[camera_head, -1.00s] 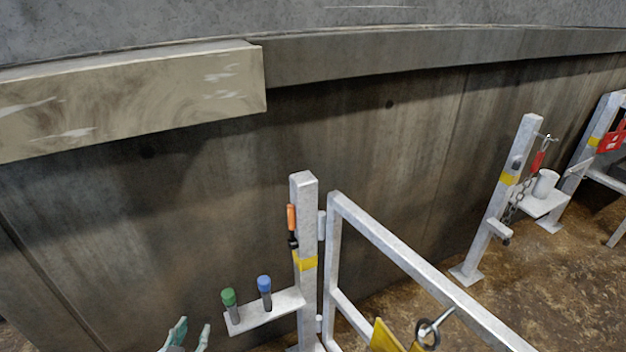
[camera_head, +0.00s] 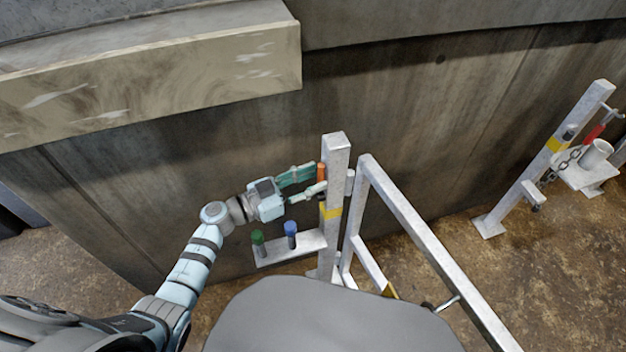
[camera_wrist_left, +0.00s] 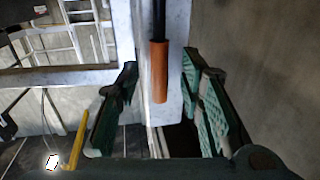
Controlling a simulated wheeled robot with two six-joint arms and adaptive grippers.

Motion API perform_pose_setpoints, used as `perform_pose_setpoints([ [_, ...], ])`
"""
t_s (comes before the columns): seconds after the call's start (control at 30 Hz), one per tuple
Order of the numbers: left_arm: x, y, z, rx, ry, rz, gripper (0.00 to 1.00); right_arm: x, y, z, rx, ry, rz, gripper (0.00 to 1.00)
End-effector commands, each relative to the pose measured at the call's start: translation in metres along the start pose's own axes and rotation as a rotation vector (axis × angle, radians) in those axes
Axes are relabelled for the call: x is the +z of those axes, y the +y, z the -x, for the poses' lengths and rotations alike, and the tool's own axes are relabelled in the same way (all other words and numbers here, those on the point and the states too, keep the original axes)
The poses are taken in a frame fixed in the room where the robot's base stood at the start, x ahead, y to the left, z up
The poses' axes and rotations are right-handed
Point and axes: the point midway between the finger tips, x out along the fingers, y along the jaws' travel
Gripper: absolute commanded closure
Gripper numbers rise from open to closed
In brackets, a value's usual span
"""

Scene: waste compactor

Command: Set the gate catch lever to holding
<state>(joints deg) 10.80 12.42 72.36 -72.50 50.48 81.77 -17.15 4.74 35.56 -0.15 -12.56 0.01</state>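The gate catch lever has an orange grip (camera_head: 321,172) and stands upright on the left face of the white gate post (camera_head: 337,160), above a yellow band. In the left wrist view its orange grip (camera_wrist_left: 159,72) and black shaft show in front of the post. My left gripper (camera_head: 318,178) is at the lever, its green fingers open. In the wrist view one finger is on each side of the grip, with gaps between. Contact is not visible. My right gripper is not in view.
A small shelf (camera_head: 300,246) on the post holds a green-capped (camera_head: 258,240) and a blue-capped (camera_head: 290,230) item just below my left gripper. The white gate frame (camera_head: 415,230) extends right. A concrete wall is behind. Another post (camera_head: 560,150) with a red-handled lever stands farther right.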

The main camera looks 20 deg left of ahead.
Motion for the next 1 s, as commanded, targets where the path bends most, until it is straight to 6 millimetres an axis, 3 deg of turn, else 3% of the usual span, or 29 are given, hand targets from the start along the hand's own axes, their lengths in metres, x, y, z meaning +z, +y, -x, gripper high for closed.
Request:
perform_pose_setpoints([
  [0.3,-0.0009,-0.0006,-0.0064,-0.002,0.0,-0.001,0.65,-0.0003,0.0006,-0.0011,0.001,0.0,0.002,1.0],
  [0.53,-0.0009,-0.0006,-0.0061,-0.002,0.001,-0.001,1.0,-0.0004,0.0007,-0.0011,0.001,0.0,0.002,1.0],
  [1.0,-0.0005,-0.0019,0.0005,-0.014,0.004,-0.022,1.0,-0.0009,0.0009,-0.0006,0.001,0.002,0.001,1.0],
])
